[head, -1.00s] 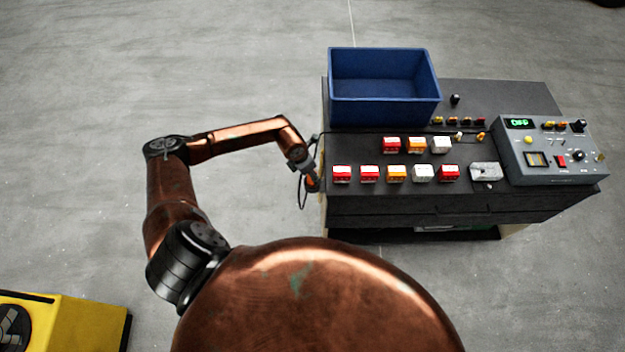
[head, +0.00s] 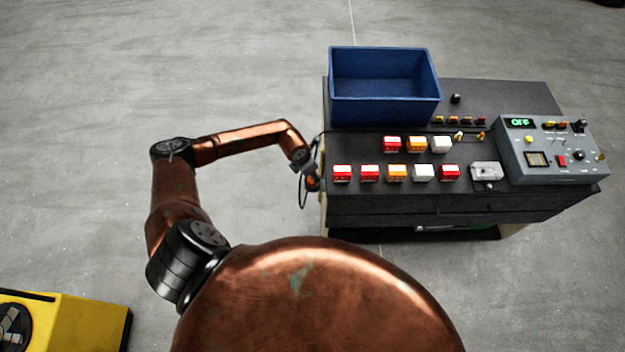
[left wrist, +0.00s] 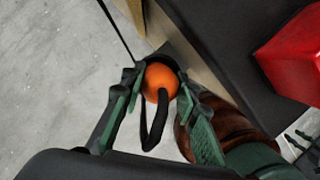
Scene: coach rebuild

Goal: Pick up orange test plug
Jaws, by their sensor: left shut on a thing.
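The orange test plug (left wrist: 159,82) sits between the two green-padded fingers of my left gripper (left wrist: 160,100) in the left wrist view. It has a round orange body, and a black cable loops down from it. The gripper is shut on it. In the head view my left gripper (head: 309,178) is at the left side of the dark workbench (head: 400,210), with a little of the orange plug (head: 313,183) showing. Whether the plug touches a holder on the bench side is hidden.
On the bench stand a blue bin (head: 384,108), several red, orange and white blocks, a grey metal piece (head: 486,171) and a grey control panel (head: 550,150) with a green display. A yellow machine (head: 75,320) is at lower left. The floor left of the bench is clear.

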